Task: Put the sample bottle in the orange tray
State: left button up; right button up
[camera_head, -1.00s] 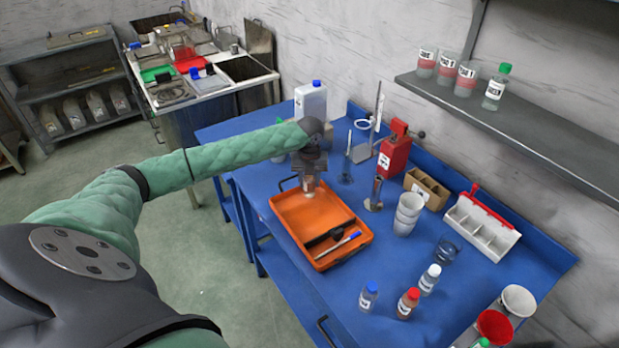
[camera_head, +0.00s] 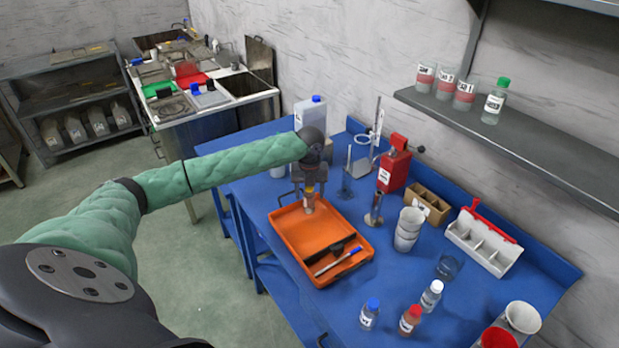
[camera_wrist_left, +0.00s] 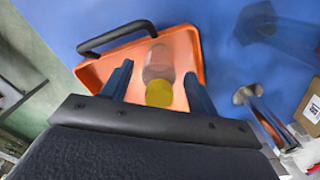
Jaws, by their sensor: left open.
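The sample bottle (camera_wrist_left: 159,68), clear with a yellow cap, stands in the orange tray (camera_head: 290,233), near the tray's back end. It also shows in the head view (camera_head: 309,202), partly hidden by the gripper. My left gripper (camera_head: 309,187) is over the bottle's upper part. In the left wrist view the gripper (camera_wrist_left: 157,88) is open, with one finger on each side of the bottle and gaps between fingers and bottle. The tray's far rim (camera_wrist_left: 183,38) and black handle show there too. My right gripper is not in view.
A black item and a blue-ended pen (camera_head: 338,260) lie in the tray's front part. A metal cylinder on a base (camera_head: 375,208) and stacked cups (camera_head: 408,230) stand to the right. Several bottles, including a red-capped one (camera_head: 411,320), stand in front. A white jug (camera_head: 310,113) stands behind.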

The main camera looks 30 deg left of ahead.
pick_arm(q)
notch_tip(320, 180, up, 9)
jog(key=b, duration=0.3)
jog(key=shift+f, duration=0.15)
jog(key=shift+r+b, duration=0.3)
jog(key=shift+r, duration=0.5)
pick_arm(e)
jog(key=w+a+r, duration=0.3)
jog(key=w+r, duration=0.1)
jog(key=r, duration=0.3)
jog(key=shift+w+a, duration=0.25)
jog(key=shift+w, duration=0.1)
